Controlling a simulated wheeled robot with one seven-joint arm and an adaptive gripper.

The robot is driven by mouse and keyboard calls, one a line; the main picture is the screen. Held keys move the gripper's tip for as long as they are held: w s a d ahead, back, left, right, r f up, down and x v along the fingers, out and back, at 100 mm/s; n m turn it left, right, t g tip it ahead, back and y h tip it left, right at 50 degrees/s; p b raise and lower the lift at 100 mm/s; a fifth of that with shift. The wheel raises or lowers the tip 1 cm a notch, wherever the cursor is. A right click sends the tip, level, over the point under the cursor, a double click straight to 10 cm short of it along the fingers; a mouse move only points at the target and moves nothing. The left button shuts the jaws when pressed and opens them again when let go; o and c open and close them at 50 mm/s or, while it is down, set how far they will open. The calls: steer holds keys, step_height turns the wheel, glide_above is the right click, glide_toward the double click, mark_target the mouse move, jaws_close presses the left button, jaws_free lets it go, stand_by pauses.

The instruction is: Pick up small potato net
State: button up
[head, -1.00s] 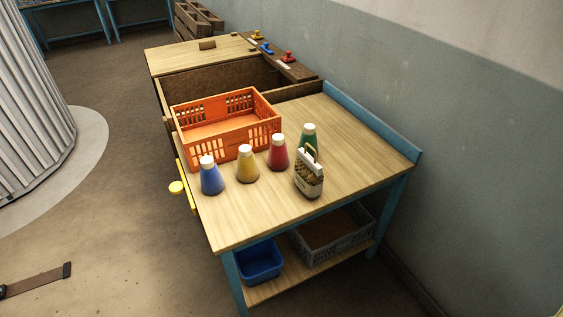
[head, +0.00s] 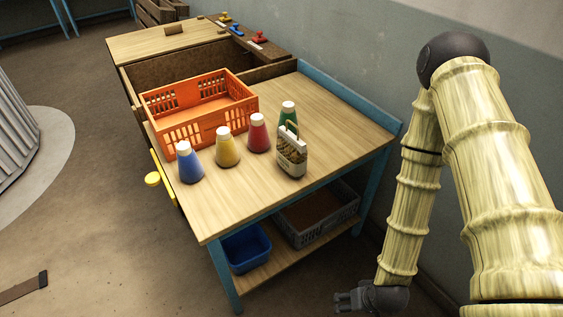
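The small potato net (head: 291,155) is a whitish and brown sack with a loop handle on top. It stands upright on the wooden workbench (head: 320,120), in front of a green bottle (head: 288,114). My gripper (head: 340,302) hangs low at the bottom of the head view, right of and below the bench top, well apart from the net. Its fingers are small and dark here, and I cannot tell whether they are open. I see nothing held in it.
Blue (head: 189,163), yellow (head: 227,148) and red (head: 258,134) bottles stand left of the net. An orange crate (head: 200,130) sits behind them. A blue bin (head: 246,248) and a grey crate (head: 318,215) are on the lower shelf. The bench's front right is clear.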

steer(key=w+a+n+t+y+b, duration=0.1)
steer(key=w+a+t+b, duration=0.15)
steer(key=w, duration=0.35)
steer(key=w+a+t+y+b, duration=0.1)
steer(key=w+a+b, duration=0.15)
steer(key=w, duration=0.45)
steer(key=n+t+y+b, duration=0.6)
steer(key=t+y+b, duration=0.2)
steer(key=b, duration=0.9)
glide_toward(304, 158)
steer(key=x, duration=0.5)
steer(key=shift+w, duration=0.2)
steer(key=x, duration=0.5)
steer(key=shift+a+r, duration=0.1)
steer(key=shift+a, duration=0.05)
steer(key=shift+r+x, duration=0.15)
steer(key=shift+x, duration=1.2)
steer(key=shift+r+x, duration=0.1)
steer(key=shift+x, duration=1.25)
steer(key=shift+s+a, duration=0.2)
steer(key=c, duration=1.5)
